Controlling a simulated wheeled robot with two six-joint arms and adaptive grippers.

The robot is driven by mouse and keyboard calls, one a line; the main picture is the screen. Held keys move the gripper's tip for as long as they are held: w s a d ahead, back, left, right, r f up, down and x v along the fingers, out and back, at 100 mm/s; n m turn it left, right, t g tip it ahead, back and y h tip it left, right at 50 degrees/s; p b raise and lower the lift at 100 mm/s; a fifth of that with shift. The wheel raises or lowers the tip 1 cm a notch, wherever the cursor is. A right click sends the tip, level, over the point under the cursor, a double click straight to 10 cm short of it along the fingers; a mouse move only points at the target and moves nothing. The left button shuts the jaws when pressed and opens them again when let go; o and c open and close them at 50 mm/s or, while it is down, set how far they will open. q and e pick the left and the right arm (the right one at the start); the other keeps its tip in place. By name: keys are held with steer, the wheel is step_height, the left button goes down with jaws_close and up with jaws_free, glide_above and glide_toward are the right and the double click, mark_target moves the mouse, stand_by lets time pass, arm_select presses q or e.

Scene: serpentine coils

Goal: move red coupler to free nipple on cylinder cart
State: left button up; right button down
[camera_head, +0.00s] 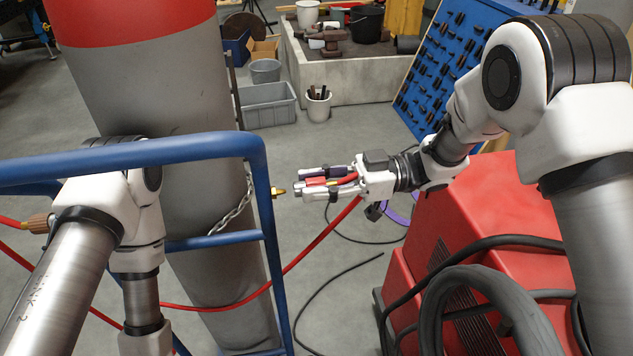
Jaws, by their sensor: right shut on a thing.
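My right gripper (318,184) is shut on the red coupler (317,181), whose body shows between the fingers. A red hose (325,232) hangs from the gripper and curves down to the left. A brass nipple (279,192) sticks out to the right from the upright of the blue cylinder cart (262,165). The coupler is just right of this nipple, at about its height, with a small gap in the picture. My left arm passes behind the cart's top rail at the left; its gripper is out of view.
A grey gas cylinder (180,95) with a red top stands in the cart, with a chain (234,212) across it. A red machine (460,235) with thick black cables (480,275) stands at the right. Another brass fitting (39,223) with red hose is at the far left.

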steer(key=shift+a, duration=0.1)
steer(key=shift+s+a+p, duration=0.2)
steer(key=shift+a+p, duration=0.1)
steer(key=shift+a, duration=0.6)
steer(key=shift+s+a+p, duration=0.1)
steer(key=shift+a+p, duration=0.2)
steer(key=c, duration=0.8)
jaws_free()
steer(key=shift+o, duration=0.3)
steer(key=shift+a, duration=0.15)
